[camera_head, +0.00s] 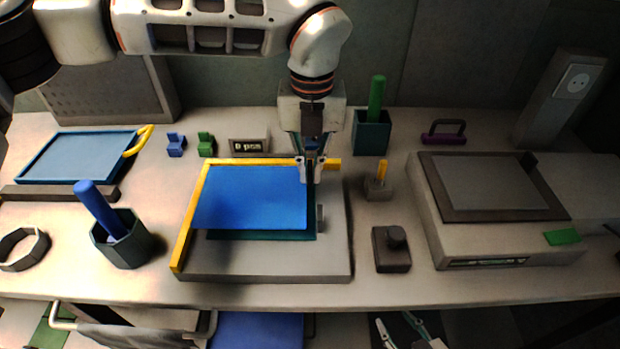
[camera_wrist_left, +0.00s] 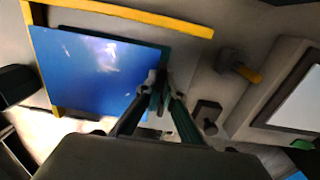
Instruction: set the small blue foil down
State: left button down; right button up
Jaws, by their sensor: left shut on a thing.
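The small blue foil (camera_head: 250,198) is a flat blue sheet over the grey plate (camera_head: 265,268) with its yellow L-shaped rail (camera_head: 190,215). My left gripper (camera_head: 311,178) is shut on the foil's right edge near its upper right corner; the wrist view shows the fingertips (camera_wrist_left: 160,88) at the foil (camera_wrist_left: 95,70). A dark teal sheet (camera_head: 262,235) shows below the foil's front edge, so the foil seems a little above it; exact contact cannot be told. My right gripper (camera_head: 396,320) is at the bottom edge of the head view, fingers apart and empty, partly cut off.
A dark cup with a blue rod (camera_head: 120,245) stands left of the plate. A small yellow-handled block (camera_head: 378,187) and a dark knobbed block (camera_head: 391,250) stand right of it. A grey machine (camera_head: 500,245) is further right. A light-blue tray (camera_head: 72,180) lies at the left.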

aim_at(310, 181)
pick_arm(q)
notch_tip(310, 181, down, 3)
jog(key=shift+f, duration=0.1)
pick_arm(e)
jog(key=shift+s+f, duration=0.1)
jog(key=shift+f, duration=0.15)
pick_arm(q)
jog(key=c, duration=2.2)
grip_release()
pick_arm(e)
jog(key=shift+s, duration=0.1)
pick_arm(q)
notch_tip(310, 181, up, 11)
jog(key=shift+d+r, duration=0.1)
jog(key=shift+r+p, duration=0.3)
jog(key=shift+r, duration=0.2)
pick_arm(e)
jog(key=shift+a+r, duration=0.1)
